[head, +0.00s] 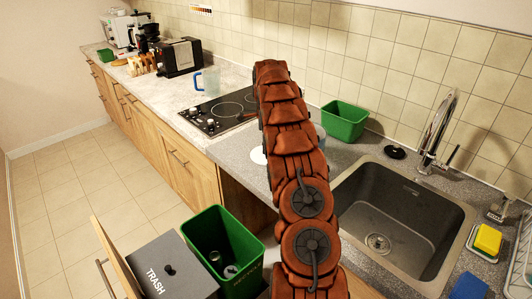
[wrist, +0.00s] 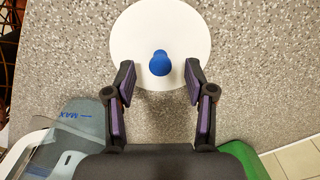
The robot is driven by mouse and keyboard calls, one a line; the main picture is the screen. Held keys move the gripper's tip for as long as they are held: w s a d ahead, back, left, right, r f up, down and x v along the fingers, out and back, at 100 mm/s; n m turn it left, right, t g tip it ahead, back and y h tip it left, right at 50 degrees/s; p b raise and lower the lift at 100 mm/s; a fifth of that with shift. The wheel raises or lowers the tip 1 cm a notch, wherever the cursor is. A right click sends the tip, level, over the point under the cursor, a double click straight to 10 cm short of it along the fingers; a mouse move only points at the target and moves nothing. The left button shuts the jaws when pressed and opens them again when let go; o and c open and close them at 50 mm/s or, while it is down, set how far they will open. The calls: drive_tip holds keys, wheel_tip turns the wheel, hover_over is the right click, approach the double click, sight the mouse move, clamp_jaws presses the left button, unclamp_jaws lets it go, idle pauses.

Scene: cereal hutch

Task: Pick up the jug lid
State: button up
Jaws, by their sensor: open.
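The jug lid (wrist: 135,38) is a flat white disc with a blue knob (wrist: 160,64) at its middle, lying on the speckled grey counter. In the head view a part of the white lid (head: 257,155) shows just left of my arm. My gripper (wrist: 160,72) is open, its two fingers on either side of the knob in the picture, with gaps on both sides. I cannot tell how far above the lid the fingertips are. A clear jug (wrist: 75,130) with a MAX mark shows at the lower left of the wrist view. In the head view my arm hides the gripper.
A green tub (head: 345,121) stands against the wall, right of my arm. The sink (head: 400,215) and tap (head: 437,130) are at the right. A black hob (head: 217,109) lies to the left. A green bin (head: 222,245) and a grey trash bin (head: 175,270) are below the counter.

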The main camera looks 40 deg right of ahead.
drive_tip(key=shift+f+p, duration=0.3)
drive_tip(key=shift+f, duration=1.05)
clamp_jaws()
